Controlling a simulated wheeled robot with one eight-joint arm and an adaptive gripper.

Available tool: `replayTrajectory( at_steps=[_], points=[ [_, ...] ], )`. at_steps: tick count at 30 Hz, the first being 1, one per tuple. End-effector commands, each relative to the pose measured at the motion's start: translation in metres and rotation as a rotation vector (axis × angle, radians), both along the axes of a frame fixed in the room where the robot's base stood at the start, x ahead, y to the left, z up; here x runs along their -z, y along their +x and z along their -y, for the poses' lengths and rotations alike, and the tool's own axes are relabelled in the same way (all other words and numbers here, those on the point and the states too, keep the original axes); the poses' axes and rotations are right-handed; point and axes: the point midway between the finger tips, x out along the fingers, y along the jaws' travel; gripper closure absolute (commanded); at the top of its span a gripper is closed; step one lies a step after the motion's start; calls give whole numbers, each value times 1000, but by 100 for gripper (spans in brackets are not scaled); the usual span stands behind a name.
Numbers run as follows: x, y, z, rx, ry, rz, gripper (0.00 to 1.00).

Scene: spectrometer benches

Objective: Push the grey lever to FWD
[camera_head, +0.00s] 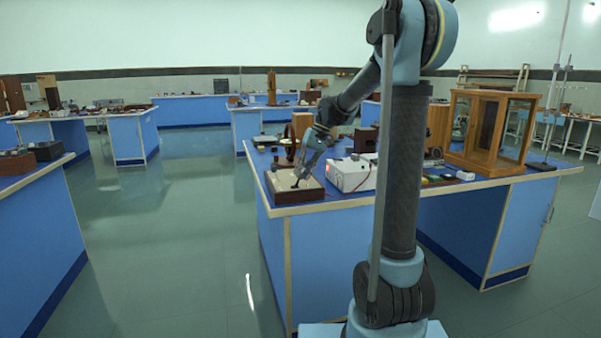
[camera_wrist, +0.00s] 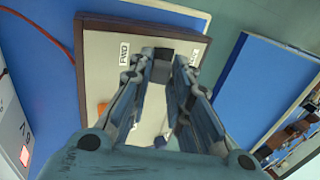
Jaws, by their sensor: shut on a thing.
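The switch box (camera_head: 300,196), a brown-edged box with a pale top, sits near the front left corner of the blue bench. In the wrist view its pale panel (camera_wrist: 105,75) carries a FWD label (camera_wrist: 123,50) to the left and a second, partly hidden label (camera_wrist: 197,56) to the right. The grey lever (camera_wrist: 162,71) shows as a dark block between my fingertips. My gripper (camera_wrist: 162,66) is shut on it, and the lever lies between the two labels in the picture. My gripper also shows over the box in the head view (camera_head: 299,180). The lever's base is hidden.
A white instrument box (camera_head: 350,175) stands right of the switch box. A wood and glass cabinet (camera_head: 487,130) stands farther right. A red cable (camera_wrist: 45,32) lies on the bench at upper left in the wrist view. The floor left of the bench is clear.

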Motion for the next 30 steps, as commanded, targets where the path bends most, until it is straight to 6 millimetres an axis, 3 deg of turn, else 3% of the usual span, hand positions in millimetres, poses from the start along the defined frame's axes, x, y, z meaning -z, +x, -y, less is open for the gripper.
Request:
replayTrajectory(
  at_steps=[20, 21, 23, 30],
  points=[
    [4, 2, 7, 1, 72, -22, 100],
    [4, 2, 7, 1, 72, -22, 77],
    [3, 2, 6, 1, 72, -22, 64],
    [3, 1, 5, 0, 73, -22, 62]
  ],
)
